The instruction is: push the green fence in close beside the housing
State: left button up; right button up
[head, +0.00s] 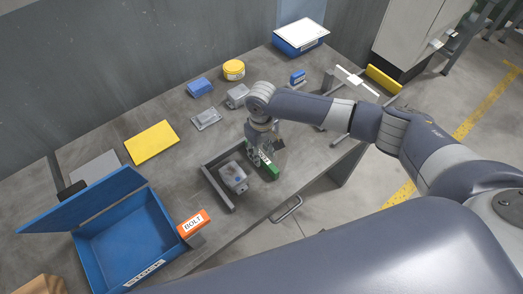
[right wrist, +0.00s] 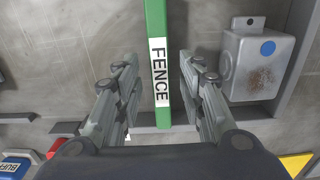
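The green fence (head: 270,170) is a narrow bar labelled FENCE, lying on the table to the right of the housing; it also shows upright in the picture in the right wrist view (right wrist: 156,25). The housing (head: 233,177) is a grey metal box, with a blue dot and a rusty patch in the right wrist view (right wrist: 258,65). A gap separates it from the fence. My right gripper (head: 260,150) is over the fence. In the right wrist view its open fingers (right wrist: 158,75) stand either side of the fence, with visible gaps. My left gripper is not in view.
A dark grey angled frame (head: 216,190) borders the housing. A blue STOCK box (head: 125,235) with an open lid and an orange BOLT box (head: 193,223) stand at the front left. Yellow (head: 151,142) and grey plates and small blocks lie farther back. A drawer handle (head: 286,209) marks the front edge.

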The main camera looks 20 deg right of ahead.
jog(key=shift+f, duration=0.35)
grip_shut()
jog(key=a, duration=0.1)
jog(key=s+a+p, duration=0.1)
jog(key=a+p, duration=0.1)
jog(key=a, duration=0.1)
jog(key=shift+s+a+r, duration=0.1)
jog(key=shift+s+r, duration=0.05)
jog(key=shift+s, duration=0.15)
jog(key=shift+a, duration=0.2)
grip_release()
